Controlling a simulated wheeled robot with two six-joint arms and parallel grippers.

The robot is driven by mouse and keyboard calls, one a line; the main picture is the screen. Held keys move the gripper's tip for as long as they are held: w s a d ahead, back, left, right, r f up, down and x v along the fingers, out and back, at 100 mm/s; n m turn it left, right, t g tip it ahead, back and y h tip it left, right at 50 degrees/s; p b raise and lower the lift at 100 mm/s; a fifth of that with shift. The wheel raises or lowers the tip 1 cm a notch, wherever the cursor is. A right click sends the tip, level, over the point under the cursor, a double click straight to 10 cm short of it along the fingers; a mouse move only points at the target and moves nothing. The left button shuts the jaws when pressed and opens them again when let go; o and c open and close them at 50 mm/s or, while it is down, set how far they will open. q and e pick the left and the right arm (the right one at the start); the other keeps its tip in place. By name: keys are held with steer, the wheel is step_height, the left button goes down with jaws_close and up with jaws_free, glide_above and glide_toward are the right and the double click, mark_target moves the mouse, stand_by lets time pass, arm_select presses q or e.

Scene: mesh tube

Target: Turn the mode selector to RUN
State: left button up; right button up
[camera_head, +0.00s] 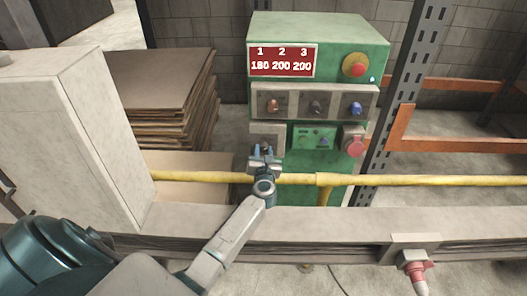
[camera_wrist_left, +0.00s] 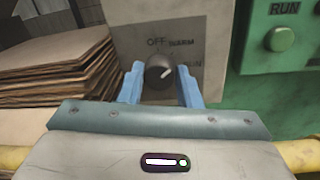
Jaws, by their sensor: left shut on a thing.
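The mode selector is a dark round knob (camera_wrist_left: 158,70) on a grey plate (camera_wrist_left: 205,40) marked OFF, WARM and RUN. Its white pointer mark tilts up and to the right, on the WARM and RUN side; I cannot tell exactly which label it meets. My left gripper (camera_wrist_left: 160,82) has its blue fingers on either side of the knob and is shut on it. In the head view, my left gripper (camera_head: 264,150) reaches the lower left of the green cabinet (camera_head: 320,32) and hides the knob. My right gripper is in neither view.
A yellow pipe (camera_head: 400,181) runs across in front of the cabinet, below my gripper. Stacked brown sheets (camera_head: 160,85) lie to the left. A red emergency button (camera_head: 357,68) is at the upper right.

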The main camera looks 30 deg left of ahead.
arm_select(q)
steer(key=m+p, duration=0.2)
steer(key=m, duration=0.2)
steer(key=shift+m, duration=0.4)
steer(key=shift+f+m+p, duration=0.1)
steer(key=shift+m+p, duration=0.65)
steer(key=shift+m, duration=0.75)
steer(key=o, duration=1)
